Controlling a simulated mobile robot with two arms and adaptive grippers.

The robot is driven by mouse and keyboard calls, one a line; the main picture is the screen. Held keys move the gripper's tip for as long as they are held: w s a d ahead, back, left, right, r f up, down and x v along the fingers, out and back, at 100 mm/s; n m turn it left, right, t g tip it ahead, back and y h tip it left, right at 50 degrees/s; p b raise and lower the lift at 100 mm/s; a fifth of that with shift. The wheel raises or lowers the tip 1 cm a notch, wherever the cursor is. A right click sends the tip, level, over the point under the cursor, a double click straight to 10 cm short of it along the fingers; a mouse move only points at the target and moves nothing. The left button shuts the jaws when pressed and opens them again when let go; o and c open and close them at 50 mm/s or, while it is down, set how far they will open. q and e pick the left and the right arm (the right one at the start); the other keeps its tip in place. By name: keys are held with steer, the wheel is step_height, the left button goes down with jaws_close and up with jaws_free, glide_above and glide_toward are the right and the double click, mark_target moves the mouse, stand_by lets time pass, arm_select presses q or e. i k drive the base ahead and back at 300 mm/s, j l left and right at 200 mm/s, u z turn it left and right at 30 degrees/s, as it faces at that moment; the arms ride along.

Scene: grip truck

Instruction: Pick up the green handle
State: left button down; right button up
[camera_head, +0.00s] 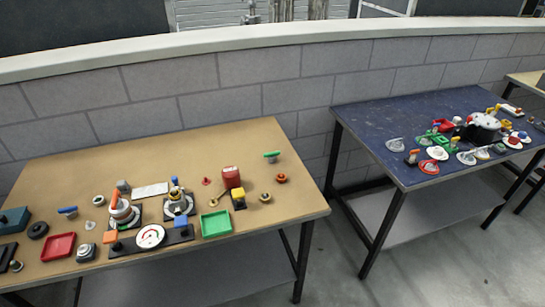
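A small green handle (272,154) shows near the back right of the wooden-topped table (120,175). It looks like a short bar lying level on top of a grey base or stem. Clear table surface surrounds it. Neither of my grippers is in the head view, so their positions and states are not shown.
A cluttered blue table (375,118) stands right, beyond a gap. A block wall (290,65) runs behind.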

mark_target(274, 153)
steer(key=i+j+u, duration=0.6)
steer(key=i, duration=0.2)
steer(key=l+u, duration=0.1)
steer(key=l, duration=0.2)
steer(key=k+l+u, duration=0.1)
steer(key=k+l, duration=0.05)
steer(key=l, duration=0.1)
